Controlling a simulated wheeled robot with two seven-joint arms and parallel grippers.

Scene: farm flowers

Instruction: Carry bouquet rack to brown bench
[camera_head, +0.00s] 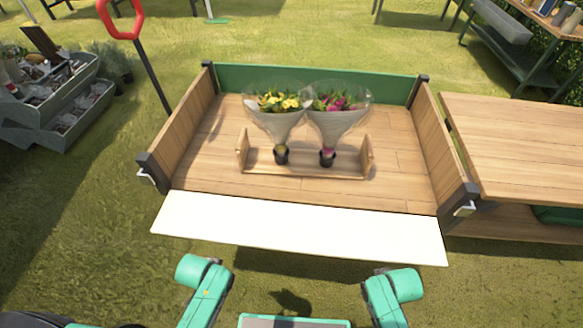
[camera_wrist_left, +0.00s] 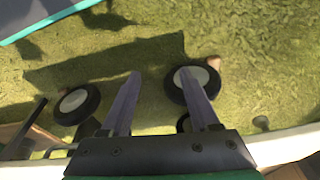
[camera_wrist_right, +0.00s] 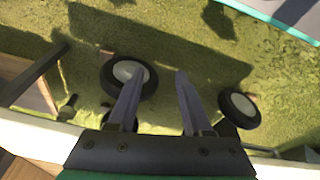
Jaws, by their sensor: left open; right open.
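The bouquet rack (camera_head: 305,172) is a low wooden tray with upright end boards, standing on the floor of a wooden cart (camera_head: 400,180). It holds two wrapped bouquets, one yellow (camera_head: 277,108) and one magenta (camera_head: 332,110), upright in dark cups. Both my arms are drawn back in front of the cart's lowered white flap; the grippers are hidden in the head view. My left gripper (camera_wrist_left: 165,95) is open and empty, over grass near the cart's wheels. My right gripper (camera_wrist_right: 156,92) is also open and empty near wheels. I cannot tell for sure which bench is the brown one.
A wooden table or bench (camera_head: 520,145) stands right beside the cart. Low side walls and a green back panel (camera_head: 320,84) edge the cart. The white flap (camera_head: 300,228) lies at its front. A grey planter stand (camera_head: 60,105) and red-handled tool (camera_head: 122,22) are left.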

